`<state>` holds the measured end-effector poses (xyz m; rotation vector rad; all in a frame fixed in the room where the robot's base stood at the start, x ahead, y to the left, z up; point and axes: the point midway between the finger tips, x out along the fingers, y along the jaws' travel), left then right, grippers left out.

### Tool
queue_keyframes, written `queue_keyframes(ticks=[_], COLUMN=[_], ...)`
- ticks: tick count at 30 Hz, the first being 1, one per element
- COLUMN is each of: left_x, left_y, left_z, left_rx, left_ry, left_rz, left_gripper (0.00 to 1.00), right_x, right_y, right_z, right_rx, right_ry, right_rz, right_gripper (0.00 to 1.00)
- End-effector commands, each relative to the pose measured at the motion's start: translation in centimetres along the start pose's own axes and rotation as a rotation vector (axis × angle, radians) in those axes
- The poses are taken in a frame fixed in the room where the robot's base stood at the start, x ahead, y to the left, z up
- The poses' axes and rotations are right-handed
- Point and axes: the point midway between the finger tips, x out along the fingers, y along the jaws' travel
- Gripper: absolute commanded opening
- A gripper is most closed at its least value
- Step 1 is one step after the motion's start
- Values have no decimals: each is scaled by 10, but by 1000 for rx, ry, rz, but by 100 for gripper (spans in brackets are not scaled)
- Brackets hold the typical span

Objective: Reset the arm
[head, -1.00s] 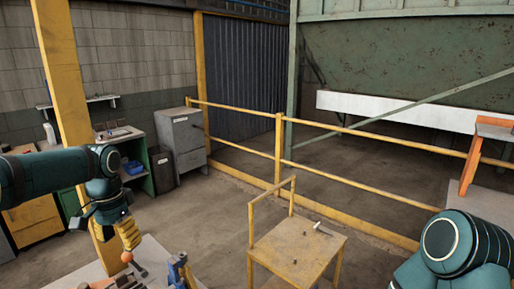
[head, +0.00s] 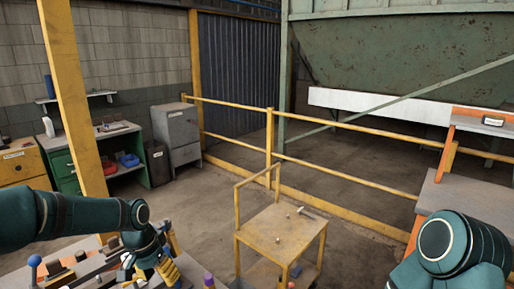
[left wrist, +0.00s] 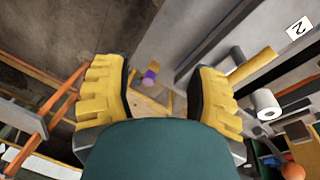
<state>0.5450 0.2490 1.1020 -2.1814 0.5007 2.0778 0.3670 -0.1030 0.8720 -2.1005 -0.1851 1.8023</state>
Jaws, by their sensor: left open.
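My left arm comes in from the left in the head view, and its gripper (head: 168,268), with yellow finger pads, hangs low over the cluttered workbench (head: 95,265). In the left wrist view the two yellow fingers (left wrist: 160,95) stand wide apart with nothing between their pads. A small purple-topped object (left wrist: 150,76) shows beyond the gap, apart from the fingers; it seems to be the one at the bench's right end in the head view (head: 209,282). My right arm's rounded teal link shows at the lower right of the head view; its gripper is out of view.
A yellow chair-like stand (head: 275,235) with small items on it is right of the bench. A yellow railing (head: 340,171) crosses behind. Grey shelving with orange posts (head: 450,190) is at the right. A white roll (left wrist: 267,104) lies beside the left gripper's right finger in the wrist view.

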Motion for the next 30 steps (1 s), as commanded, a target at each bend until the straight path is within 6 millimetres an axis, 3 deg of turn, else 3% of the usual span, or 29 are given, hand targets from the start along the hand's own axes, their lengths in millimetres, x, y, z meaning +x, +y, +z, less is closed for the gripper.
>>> queue_keyframes(ticks=[1,5,9,12,15,21,30], left_x=[40,122,207,257,293,326,329], left_y=[13,48,87,111,127,141,143], left_z=[4,16,46,77,108,151,160], left_rx=[-9,-64,-161,-244,-324,-423,-445], left_ry=[4,44,77,95,109,130,140], left_rz=[34,108,172,194,195,168,158], left_gripper=[58,58,58,58,58,58,58], right_x=[10,24,42,54,64,75,76], right_y=[4,9,16,20,24,28,27], right_z=[2,6,11,14,16,19,19], right_rx=[0,0,-1,-3,-4,-5,-6], right_ry=[-2,-8,-14,-19,-22,-27,-27], right_rz=[1,3,5,6,7,9,9], right_gripper=[47,47,47,47,47,47,47])
